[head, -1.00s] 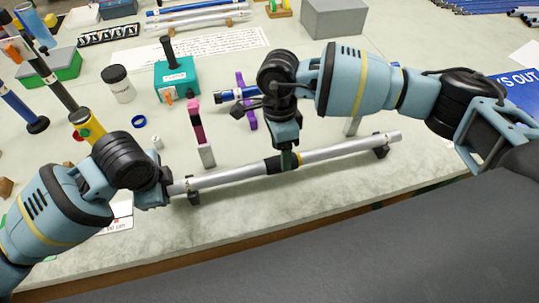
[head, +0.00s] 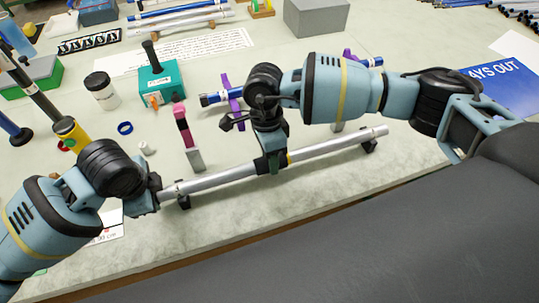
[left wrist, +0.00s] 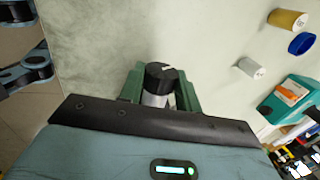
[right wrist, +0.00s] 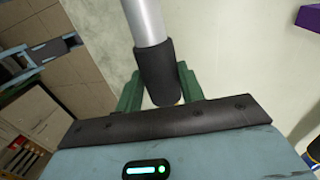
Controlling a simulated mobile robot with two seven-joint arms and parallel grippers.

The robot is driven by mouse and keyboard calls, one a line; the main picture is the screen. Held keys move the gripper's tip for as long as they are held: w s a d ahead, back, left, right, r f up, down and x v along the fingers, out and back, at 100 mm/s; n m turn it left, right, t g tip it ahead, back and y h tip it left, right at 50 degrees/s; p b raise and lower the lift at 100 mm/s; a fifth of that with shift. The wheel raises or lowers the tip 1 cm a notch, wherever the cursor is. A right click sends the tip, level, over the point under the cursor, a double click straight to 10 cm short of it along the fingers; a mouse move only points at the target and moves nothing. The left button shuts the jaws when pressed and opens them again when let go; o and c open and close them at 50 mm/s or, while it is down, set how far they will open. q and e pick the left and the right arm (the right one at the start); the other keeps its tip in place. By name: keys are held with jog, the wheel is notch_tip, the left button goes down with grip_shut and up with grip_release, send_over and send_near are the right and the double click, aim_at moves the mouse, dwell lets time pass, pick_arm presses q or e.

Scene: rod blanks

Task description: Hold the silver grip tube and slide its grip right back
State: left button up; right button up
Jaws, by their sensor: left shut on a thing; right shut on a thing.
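The silver grip tube (head: 225,180) lies slanting across two low dark supports near the table's front edge. Its black grip (right wrist: 157,70) is a sleeve around the tube, with a yellow band (head: 289,158) just right of my gripper in the head view. My right gripper (head: 271,165) is shut on the grip, which hides part of it; in the right wrist view the sleeve sits between its green fingers. My left gripper (head: 156,198) is shut on the tube's left end. The left wrist view shows the black end cap (left wrist: 162,75) between the fingers.
A pink-and-grey piece (head: 186,135) stands close behind the tube. The table in front of the tube is clear.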

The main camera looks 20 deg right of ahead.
aim_at(210, 176)
grip_shut()
jog(key=a, duration=1.4)
jog(key=shift+w, duration=0.2)
pick_arm(q)
jog(key=shift+d, duration=0.1)
pick_arm(e)
jog(key=shift+a, duration=0.25)
jog(key=o, duration=1.3)
grip_release()
jog(key=shift+c, duration=0.2)
notch_tip(210, 176, up, 12)
jog(key=w, duration=0.2)
